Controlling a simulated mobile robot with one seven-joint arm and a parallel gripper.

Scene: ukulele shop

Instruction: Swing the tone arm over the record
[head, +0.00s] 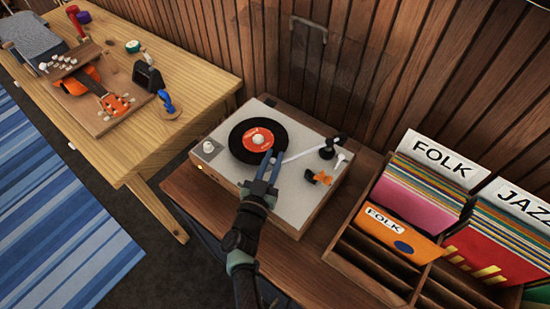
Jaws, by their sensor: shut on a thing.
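The record player (228,181) stands on a brown wooden cabinet with its clear lid (308,42) raised. A black record (240,151) with an orange label (252,139) lies on its platter. The white tone arm (303,153) runs from its black pivot (327,152) at the right towards the record's right edge. My gripper (271,158) reaches in from the front, with its blue-grey fingers at the record's right front edge. It is shut on the free end of the tone arm, which the fingers partly hide.
A small orange and black object (320,177) lies on the deck's right front. A crate (376,265) of records with FOLK and JAZZ cards stands at the right. A wooden workbench (190,77) with a ukulele (105,97) and tools is at the left. The slatted wall is close behind.

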